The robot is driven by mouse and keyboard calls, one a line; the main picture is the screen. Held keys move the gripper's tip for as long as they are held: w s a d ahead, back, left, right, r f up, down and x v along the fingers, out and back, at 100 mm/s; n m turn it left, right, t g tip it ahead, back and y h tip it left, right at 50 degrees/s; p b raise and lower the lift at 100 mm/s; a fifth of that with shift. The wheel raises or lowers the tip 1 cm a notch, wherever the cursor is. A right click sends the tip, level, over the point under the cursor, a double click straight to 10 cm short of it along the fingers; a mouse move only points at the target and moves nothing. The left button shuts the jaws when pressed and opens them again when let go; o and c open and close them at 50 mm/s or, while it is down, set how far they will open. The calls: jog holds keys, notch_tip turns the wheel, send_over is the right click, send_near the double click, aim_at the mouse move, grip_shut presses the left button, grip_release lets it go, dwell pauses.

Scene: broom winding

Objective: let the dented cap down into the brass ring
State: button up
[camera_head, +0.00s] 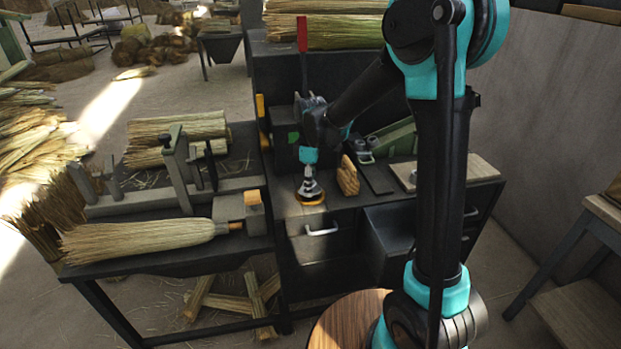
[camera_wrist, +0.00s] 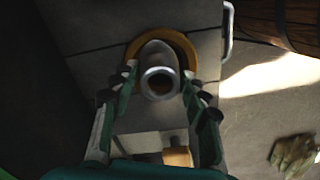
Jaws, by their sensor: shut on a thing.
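The dented cap (camera_wrist: 152,55) is a pale grey metal piece with a round open end facing the wrist camera. My gripper (camera_wrist: 159,76) is shut on it, one finger on each side. The brass ring (camera_wrist: 188,50) shows behind the cap as an orange-gold arc around its far side. In the head view the ring (camera_head: 318,201) lies near the front edge of the dark bench, with my gripper (camera_head: 309,178) pointing down right above it. The cap is small there and partly hidden by the fingers. I cannot tell whether the cap's lower end is inside the ring.
A wooden block (camera_head: 347,177) stands just right of the ring. A drawer handle (camera_head: 322,231) is below the bench edge. A broom (camera_head: 140,237) lies on the left table. A green tool holder (camera_head: 392,140) is behind, to the right.

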jog(key=shift+f, duration=0.35)
jog(key=shift+f, duration=0.1)
dwell(0.3)
jog(key=o, duration=0.9)
notch_tip(320, 180, up, 8)
dwell(0.7)
dwell(1.1)
